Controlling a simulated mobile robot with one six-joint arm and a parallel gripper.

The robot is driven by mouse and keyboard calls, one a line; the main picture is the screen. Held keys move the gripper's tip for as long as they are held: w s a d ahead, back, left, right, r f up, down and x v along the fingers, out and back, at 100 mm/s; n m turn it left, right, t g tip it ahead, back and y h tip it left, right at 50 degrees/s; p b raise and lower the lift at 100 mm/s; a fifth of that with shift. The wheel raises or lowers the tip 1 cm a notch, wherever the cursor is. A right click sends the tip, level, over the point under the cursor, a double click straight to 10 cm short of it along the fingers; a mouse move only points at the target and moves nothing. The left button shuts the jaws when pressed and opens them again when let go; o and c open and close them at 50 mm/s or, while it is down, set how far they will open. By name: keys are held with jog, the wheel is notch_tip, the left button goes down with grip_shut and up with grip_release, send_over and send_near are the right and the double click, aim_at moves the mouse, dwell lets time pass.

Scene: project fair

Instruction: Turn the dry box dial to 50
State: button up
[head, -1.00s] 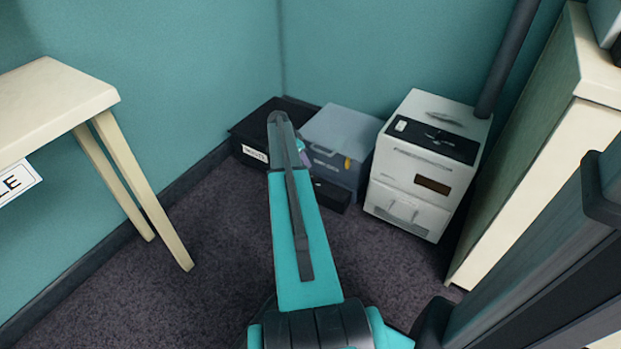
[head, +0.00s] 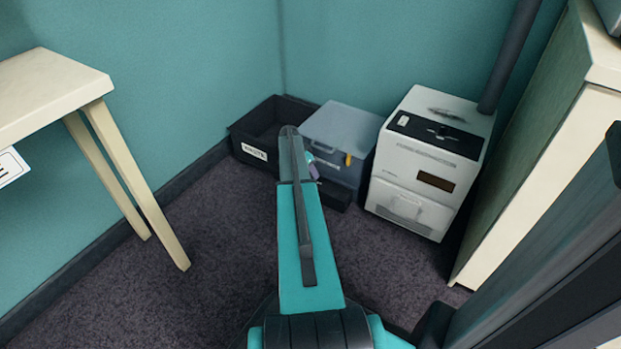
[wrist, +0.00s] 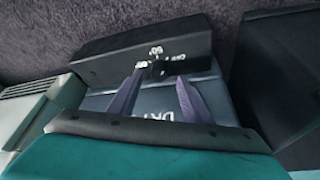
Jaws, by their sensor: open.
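The dry box (head: 345,130) is a grey-blue lidded box with a yellow latch, standing on the floor in the corner. The wrist view shows its lettered face (wrist: 160,105) and a black panel (wrist: 105,62) with a small dark dial (wrist: 154,69). Small white labels surround the dial; they are too blurred to read surely, as is its setting. My gripper (wrist: 160,74) is open, its two purple fingers pointing at the dial, one on each side of it in the picture. I cannot tell whether they touch it. In the head view my arm hides most of the gripper.
A black open bin (head: 252,154) with a white label stands left of the dry box. A white machine (head: 412,172) stands close on its right, beside a cream cabinet (head: 520,185). A cream table (head: 50,85) is at left. Carpet between is clear.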

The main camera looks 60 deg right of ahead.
jog(key=shift+b+x, duration=0.4)
jog(key=shift+x, duration=1.1)
jog(key=shift+c, duration=0.6)
